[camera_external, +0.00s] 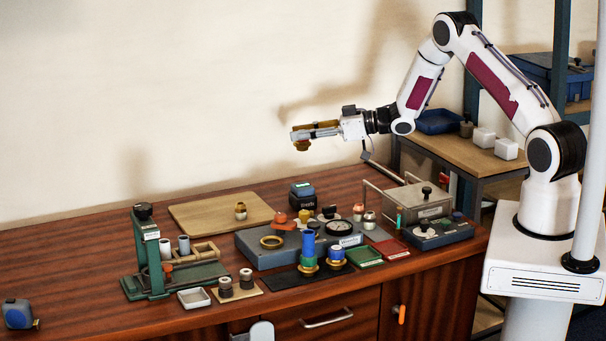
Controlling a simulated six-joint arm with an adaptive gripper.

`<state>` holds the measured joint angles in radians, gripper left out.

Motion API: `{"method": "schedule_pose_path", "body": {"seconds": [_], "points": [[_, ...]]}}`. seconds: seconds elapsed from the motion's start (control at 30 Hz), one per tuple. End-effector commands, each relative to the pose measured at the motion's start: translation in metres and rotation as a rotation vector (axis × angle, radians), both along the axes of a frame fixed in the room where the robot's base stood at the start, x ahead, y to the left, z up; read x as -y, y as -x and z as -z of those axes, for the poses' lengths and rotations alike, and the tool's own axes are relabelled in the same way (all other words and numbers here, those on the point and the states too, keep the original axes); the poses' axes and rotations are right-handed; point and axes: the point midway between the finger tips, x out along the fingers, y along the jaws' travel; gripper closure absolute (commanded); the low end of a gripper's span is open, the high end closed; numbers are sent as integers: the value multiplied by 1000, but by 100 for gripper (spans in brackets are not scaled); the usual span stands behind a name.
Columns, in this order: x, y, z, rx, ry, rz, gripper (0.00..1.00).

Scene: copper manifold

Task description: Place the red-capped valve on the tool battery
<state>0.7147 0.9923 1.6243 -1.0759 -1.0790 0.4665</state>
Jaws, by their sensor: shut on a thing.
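My gripper (302,134) is high above the back of the bench, level and pointing left. It is shut on a small brass-coloured fitting (302,146), which hangs just under the fingertips; no red cap shows on it. The tool battery appears to be the dark block with a green light on top (302,194), standing behind the grey gauge unit, below my gripper. I cannot tell which is the red-capped valve.
A grey gauge unit (258,258) fills the middle of the bench. A green press stand (148,250) is at left, a wooden board (200,215) behind it. A grey metal box (415,200) stands at right. The bench's front left is mostly clear.

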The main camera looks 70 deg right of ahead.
Motion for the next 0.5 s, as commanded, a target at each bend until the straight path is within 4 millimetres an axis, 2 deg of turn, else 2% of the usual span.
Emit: {"method": "schedule_pose_path", "body": {"seconds": [0.27, 0.5], "points": [[0, 0, 4, 0, -1, 1, 98], [0, 0, 28, -1, -1, 2, 98]]}}
